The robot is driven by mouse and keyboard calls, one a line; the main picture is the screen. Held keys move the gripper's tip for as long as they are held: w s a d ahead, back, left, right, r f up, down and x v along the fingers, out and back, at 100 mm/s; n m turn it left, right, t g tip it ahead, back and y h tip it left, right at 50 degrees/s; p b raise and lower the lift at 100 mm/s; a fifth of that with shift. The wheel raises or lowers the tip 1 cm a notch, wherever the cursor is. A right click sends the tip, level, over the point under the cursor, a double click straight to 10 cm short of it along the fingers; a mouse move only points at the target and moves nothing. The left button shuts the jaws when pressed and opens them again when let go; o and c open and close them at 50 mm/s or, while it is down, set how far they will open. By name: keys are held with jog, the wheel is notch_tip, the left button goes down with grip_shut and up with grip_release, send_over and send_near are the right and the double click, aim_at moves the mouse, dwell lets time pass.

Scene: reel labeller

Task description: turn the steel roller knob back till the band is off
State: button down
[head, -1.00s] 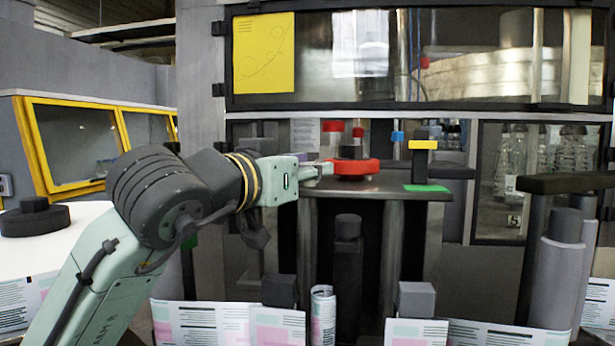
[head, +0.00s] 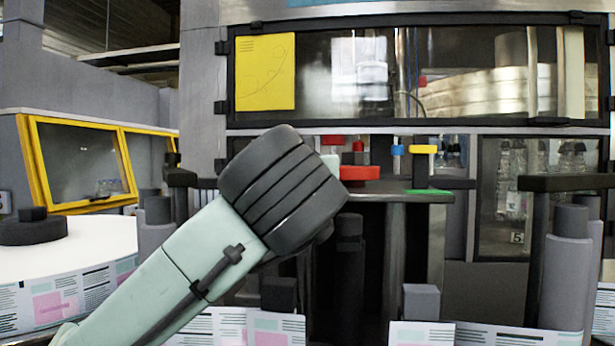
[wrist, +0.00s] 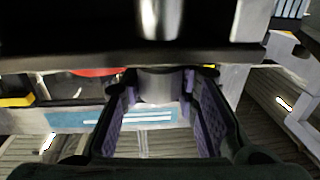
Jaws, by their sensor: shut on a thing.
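In the wrist view my gripper (wrist: 158,80) has its two purple-padded fingers on either side of a short, smooth grey metal cylinder, which looks like the steel roller knob (wrist: 162,90). It is shut on this knob at the fingertips. A dark bar with a bright steel part (wrist: 160,18) lies just beyond, across the top of the view. In the head view my own arm hides the gripper and the knob. I cannot make out the band in either view.
A red disc (head: 360,173) sits on the machine's dark shelf, with a yellow-topped post (head: 423,150) and a blue cap (head: 398,150) to its right. Printed label webs run along the front around grey posts (head: 421,302).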

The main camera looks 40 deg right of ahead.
jog(key=c, duration=1.2)
grip_release()
jog(key=v, duration=1.2)
